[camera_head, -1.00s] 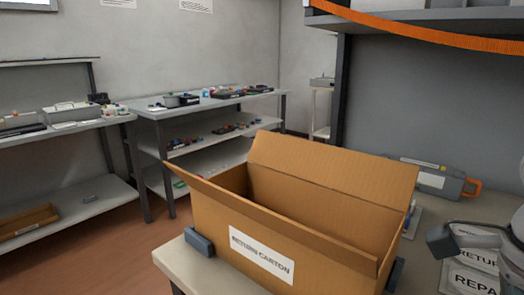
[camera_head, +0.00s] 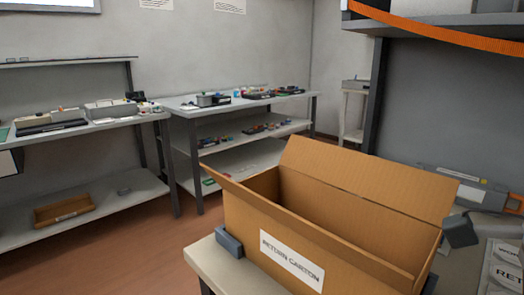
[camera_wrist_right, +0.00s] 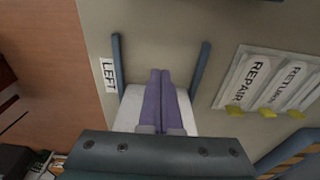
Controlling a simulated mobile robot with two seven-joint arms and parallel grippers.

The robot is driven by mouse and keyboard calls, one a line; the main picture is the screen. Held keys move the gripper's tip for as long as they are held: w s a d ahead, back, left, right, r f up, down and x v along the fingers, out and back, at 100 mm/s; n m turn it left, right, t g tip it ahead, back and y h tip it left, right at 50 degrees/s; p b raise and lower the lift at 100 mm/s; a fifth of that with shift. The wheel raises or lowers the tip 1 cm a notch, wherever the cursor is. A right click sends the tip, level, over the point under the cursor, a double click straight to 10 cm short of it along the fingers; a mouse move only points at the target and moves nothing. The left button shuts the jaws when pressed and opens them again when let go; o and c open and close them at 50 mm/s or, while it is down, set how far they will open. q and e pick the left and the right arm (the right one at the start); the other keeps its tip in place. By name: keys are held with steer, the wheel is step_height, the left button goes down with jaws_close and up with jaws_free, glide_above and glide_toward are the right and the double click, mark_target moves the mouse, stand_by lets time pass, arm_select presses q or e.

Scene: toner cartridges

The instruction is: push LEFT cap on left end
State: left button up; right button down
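A grey toner cartridge (camera_head: 455,182) with a pale label and an orange handle (camera_head: 514,205) lies behind the carton at the right of the head view. No cap can be made out on it. A LEFT label (camera_wrist_right: 110,75) shows in the right wrist view, beside a blue-grey bar (camera_wrist_right: 117,60); a second bar (camera_wrist_right: 201,72) stands to the right. My right gripper (camera_wrist_right: 160,72) points between the bars, its purple fingers together with nothing seen between them. A white patch (camera_wrist_right: 130,112) shows beneath it. My left gripper is in neither view.
An open RETURN CARTON (camera_head: 350,250) fills the front of the bench (camera_head: 213,262) in the head view. Labels reading REPAIR (camera_wrist_right: 255,78) and RETURN lie right of the gripper. Shelves (camera_head: 250,152) stand along the back wall. Floor (camera_head: 120,250) is clear at left.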

step_height(320, 180, up, 6)
steer(key=p, duration=0.4)
steer(key=shift+f, duration=0.2)
